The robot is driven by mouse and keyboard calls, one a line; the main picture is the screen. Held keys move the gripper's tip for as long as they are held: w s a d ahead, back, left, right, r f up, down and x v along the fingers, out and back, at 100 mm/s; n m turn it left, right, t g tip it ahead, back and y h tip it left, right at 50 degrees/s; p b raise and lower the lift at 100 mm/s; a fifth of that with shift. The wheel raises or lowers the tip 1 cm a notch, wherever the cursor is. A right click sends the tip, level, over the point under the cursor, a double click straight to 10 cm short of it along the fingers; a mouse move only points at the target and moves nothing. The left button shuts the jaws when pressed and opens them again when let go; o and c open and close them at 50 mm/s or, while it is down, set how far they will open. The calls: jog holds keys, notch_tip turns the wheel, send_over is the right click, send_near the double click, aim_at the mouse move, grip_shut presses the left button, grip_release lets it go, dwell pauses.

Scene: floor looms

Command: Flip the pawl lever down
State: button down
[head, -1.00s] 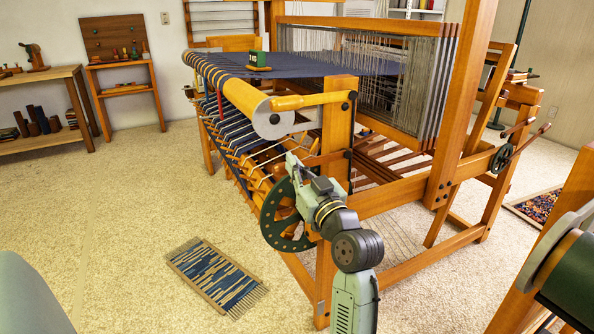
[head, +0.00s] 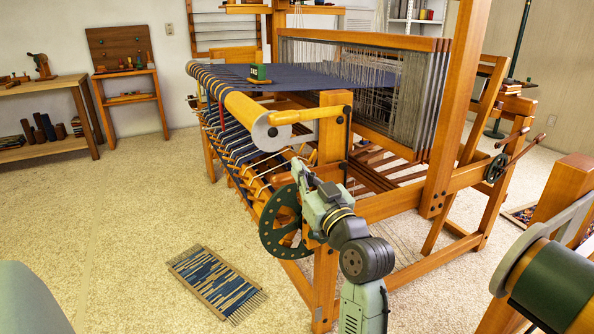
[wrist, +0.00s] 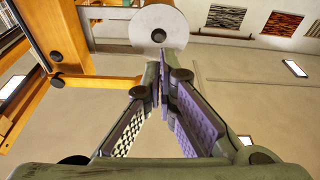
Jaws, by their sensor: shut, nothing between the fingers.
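The wooden lever (head: 300,115) on the front post, which looks like the pawl lever, points left and lies nearly level. Its dark pivot is on the post (head: 333,135). It lies across the white end disc (head: 268,131) of the cloth beam. My gripper (head: 297,167) is below the lever and apart from it, beside the post and above the dark green holed wheel (head: 281,222). In the wrist view, my gripper (wrist: 158,75) has its fingertips together and empty, just below the disc (wrist: 158,25) in the picture.
The loom's frame and long side rail (head: 400,200) stand close on the right of my arm. Cords run under the cloth beam (head: 225,95). A small woven mat (head: 215,283) lies on the floor. Open floor lies to the left (head: 110,220).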

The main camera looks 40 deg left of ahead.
jog(key=f+b+v, duration=0.1)
jog(key=v, duration=0.6)
jog(key=shift+r, duration=0.1)
